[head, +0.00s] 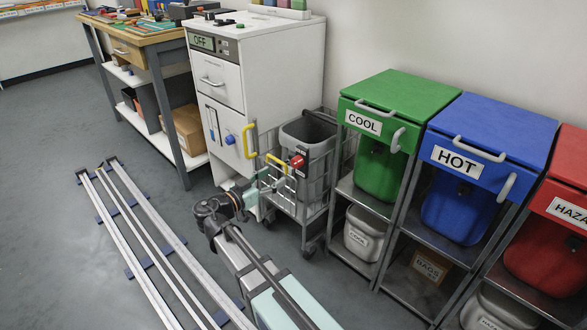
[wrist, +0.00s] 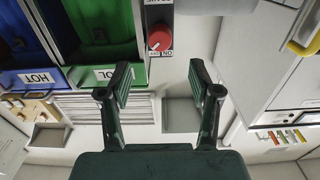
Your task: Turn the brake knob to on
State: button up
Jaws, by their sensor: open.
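The red round brake knob (wrist: 159,40) shows in the wrist view on a dark plate, with a white mark pointing toward its lower-left side there. Small lettering at the plate's edge shows upside down; ON is readable at the lower right. In the head view the knob (head: 297,161) sits on the upright dark plate at the front of the wire cart (head: 303,205). My gripper (wrist: 162,76) is open and empty, its two fingers spread apart with the knob beyond the gap between them. In the head view my gripper (head: 272,180) is just left of the knob, apart from it.
A grey bin (head: 306,135) stands in the cart. A yellow handle (head: 275,163) is left of the knob. The white cabinet (head: 277,75) stands to the left, the green COOL bin (head: 385,165) to the right. The grey floor (head: 60,185) at left is clear beyond the rails.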

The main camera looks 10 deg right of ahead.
aim_at(294, 165)
jog(key=b+x, duration=0.2)
jog(key=x, duration=0.7)
jog(key=shift+w+d, duration=0.2)
jog(key=c, duration=1.2)
